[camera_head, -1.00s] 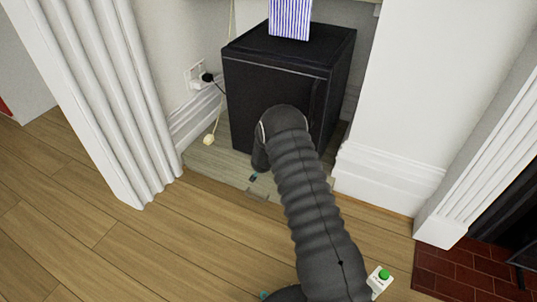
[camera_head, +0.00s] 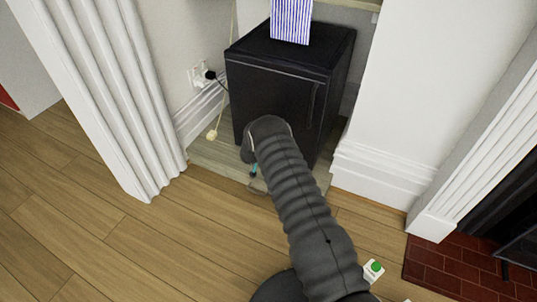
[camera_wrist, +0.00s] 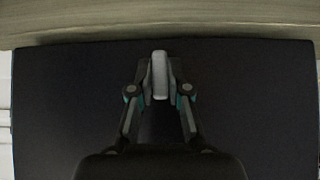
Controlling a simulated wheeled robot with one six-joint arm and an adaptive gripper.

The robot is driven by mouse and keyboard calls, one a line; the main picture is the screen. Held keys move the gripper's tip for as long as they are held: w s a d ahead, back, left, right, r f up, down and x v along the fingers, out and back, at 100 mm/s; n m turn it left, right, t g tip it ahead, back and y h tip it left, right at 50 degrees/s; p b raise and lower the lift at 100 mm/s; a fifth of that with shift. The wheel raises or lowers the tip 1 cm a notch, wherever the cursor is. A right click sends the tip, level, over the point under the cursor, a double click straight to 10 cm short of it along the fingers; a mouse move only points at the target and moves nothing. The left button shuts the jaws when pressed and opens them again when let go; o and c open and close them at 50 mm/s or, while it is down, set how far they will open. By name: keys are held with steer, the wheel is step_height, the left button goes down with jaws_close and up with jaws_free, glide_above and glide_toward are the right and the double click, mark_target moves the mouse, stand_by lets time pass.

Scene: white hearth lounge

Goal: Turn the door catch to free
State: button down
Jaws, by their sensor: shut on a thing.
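The door catch (camera_wrist: 160,76) is a small light grey bar on the dark door, near the door edge that faces the wooden floor strip. In the wrist view it points straight up the picture, lengthwise between the fingers. My gripper (camera_wrist: 160,82) is shut on it, one finger on each side. The door belongs to a black cabinet (camera_head: 278,85) like a small fridge, which looks closed in the head view. There my own arm hides the catch and most of the gripper; only a bit of teal shows low at the door.
A blue-and-white striped box (camera_head: 291,20) stands on the cabinet. A plug and socket (camera_head: 203,75) and a hanging cord are on the left wall. White fluted trim stands on both sides. A small white box with a green button (camera_head: 373,270) is on the floor at right.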

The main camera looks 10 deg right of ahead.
steer(key=shift+d, duration=0.15)
steer(key=c, duration=1.1)
jaws_free()
steer(key=shift+d, duration=0.1)
steer(key=shift+a, duration=0.2)
steer(key=shift+s+a+r, duration=0.2)
steer(key=shift+r, duration=0.1)
steer(key=v, duration=1.1)
steer(key=shift+s, duration=0.15)
